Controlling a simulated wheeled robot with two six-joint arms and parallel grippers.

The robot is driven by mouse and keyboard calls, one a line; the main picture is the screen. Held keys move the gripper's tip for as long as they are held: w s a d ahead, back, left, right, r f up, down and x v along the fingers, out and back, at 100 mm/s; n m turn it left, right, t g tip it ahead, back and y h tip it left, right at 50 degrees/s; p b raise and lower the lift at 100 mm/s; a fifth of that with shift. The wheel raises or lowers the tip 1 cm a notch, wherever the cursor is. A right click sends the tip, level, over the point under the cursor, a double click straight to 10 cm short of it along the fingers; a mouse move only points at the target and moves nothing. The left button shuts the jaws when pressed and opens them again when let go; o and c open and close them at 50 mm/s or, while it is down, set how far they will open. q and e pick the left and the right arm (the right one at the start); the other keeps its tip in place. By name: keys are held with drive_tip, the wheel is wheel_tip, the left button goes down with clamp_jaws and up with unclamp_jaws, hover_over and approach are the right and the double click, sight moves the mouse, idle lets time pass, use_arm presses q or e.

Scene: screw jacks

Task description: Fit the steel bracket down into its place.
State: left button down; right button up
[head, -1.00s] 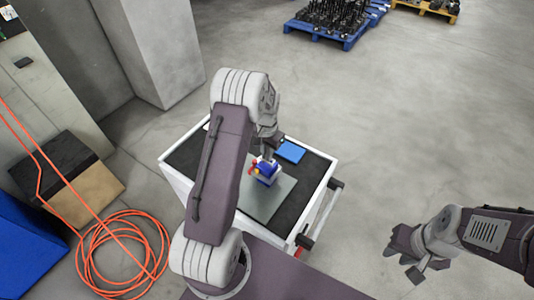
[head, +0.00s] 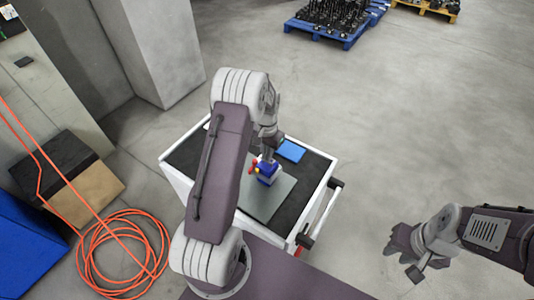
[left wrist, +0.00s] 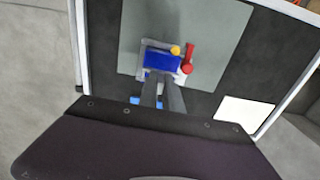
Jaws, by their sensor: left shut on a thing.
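A small blue screw jack (head: 268,178) with a red handle and a yellow knob stands on a grey plate (head: 262,207) on the cart. The jack also shows in the left wrist view (left wrist: 162,62), at the end of my fingers. My left gripper (head: 267,156) is right above the jack, pointing down. In the left wrist view its two fingers (left wrist: 163,90) are close together and shut on a grey piece at the blue body, which I take for the steel bracket. The fingers hide most of it, so its seating cannot be told. My right gripper (head: 397,252) is empty, far right, away from the cart.
The cart has a dark top with a raised white rim (head: 316,152). A blue tray (head: 291,151) lies behind the jack. A white card (left wrist: 245,112) shows in the left wrist view. An orange hose (head: 120,245) lies coiled on the floor at left.

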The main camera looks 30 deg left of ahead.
use_arm(q)
drive_tip(key=shift+f+b, duration=0.75)
drive_tip(key=shift+f, duration=0.35)
drive_tip(key=c, duration=1.5)
unclamp_jaws()
drive_tip(key=shift+o, duration=0.2)
wheel_tip(320, 180, up, 8)
drive_tip(key=shift+f+b, duration=0.1)
drive_tip(key=shift+b, duration=1.05)
drive_tip(key=shift+r, duration=0.6)
drive_tip(key=shift+f, duration=0.1)
